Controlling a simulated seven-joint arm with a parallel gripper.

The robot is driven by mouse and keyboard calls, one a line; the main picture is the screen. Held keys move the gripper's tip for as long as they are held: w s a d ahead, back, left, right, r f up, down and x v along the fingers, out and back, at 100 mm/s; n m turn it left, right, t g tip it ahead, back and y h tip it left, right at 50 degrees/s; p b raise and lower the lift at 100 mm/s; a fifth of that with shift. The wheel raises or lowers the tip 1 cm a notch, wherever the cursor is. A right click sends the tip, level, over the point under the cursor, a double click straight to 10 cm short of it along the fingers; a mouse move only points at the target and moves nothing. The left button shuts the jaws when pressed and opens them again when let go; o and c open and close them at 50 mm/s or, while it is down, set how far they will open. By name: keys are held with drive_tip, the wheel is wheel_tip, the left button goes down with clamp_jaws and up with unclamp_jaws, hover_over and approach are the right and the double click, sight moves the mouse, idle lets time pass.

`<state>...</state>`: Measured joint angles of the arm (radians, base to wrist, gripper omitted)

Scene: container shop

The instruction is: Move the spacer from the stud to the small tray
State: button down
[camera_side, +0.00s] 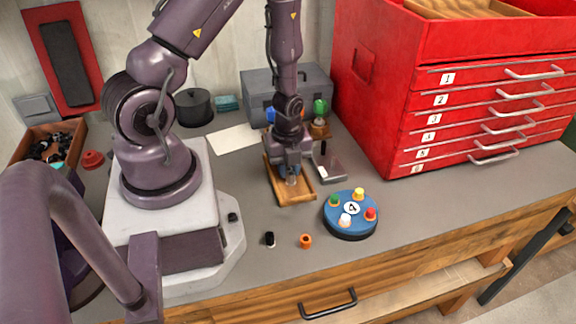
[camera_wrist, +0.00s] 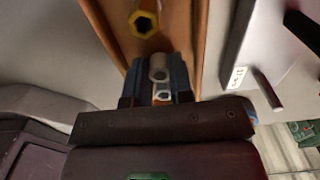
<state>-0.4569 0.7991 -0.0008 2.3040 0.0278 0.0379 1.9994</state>
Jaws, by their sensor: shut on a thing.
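My gripper (camera_side: 290,178) points down over the small wooden tray (camera_side: 308,192). It is shut on a pale grey, tube-shaped spacer (camera_wrist: 158,66), which shows between the blue fingers in the wrist view. In the side view the spacer shows only as a small light patch below the fingers. I cannot tell whether it touches the tray floor. A yellow hexagonal piece with a dark hole (camera_wrist: 145,20) is by the tray floor ahead of the fingers. A grey plate with a dark upright post (camera_side: 323,148), possibly the stud, stands just right of the tray.
A blue round disc (camera_side: 350,230) with several coloured pegs stands front right. A black piece (camera_side: 270,239) and an orange ring (camera_side: 305,241) lie near the front edge. A red drawer cabinet (camera_side: 385,115) rises at right; a grey toolbox (camera_side: 258,88) stands behind.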

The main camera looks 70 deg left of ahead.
drive_tip(key=c, duration=1)
unclamp_jaws()
drive_tip(key=d+r+n+t+y, duration=0.1)
drive_tip(key=d+r+n, duration=0.25)
drive_tip(key=r, duration=0.85)
drive_tip(key=d+r+n+t, duration=0.2)
drive_tip(key=r+n, duration=0.3)
drive_tip(key=r, duration=0.8)
drive_tip(key=s+d+r+n+t, duration=0.1)
drive_tip(key=d+r+n, duration=0.1)
drive_tip(key=r+n, duration=0.1)
drive_tip(key=s+d+r+n, duration=0.2)
drive_tip(key=r+n, duration=0.1)
drive_tip(key=s+d+r+n+t+h, duration=0.1)
drive_tip(key=s+d+r+n, duration=0.1)
drive_tip(key=r+n, duration=0.1)
drive_tip(key=shift+d+n+t, duration=0.25)
drive_tip(key=shift+t, duration=0.05)
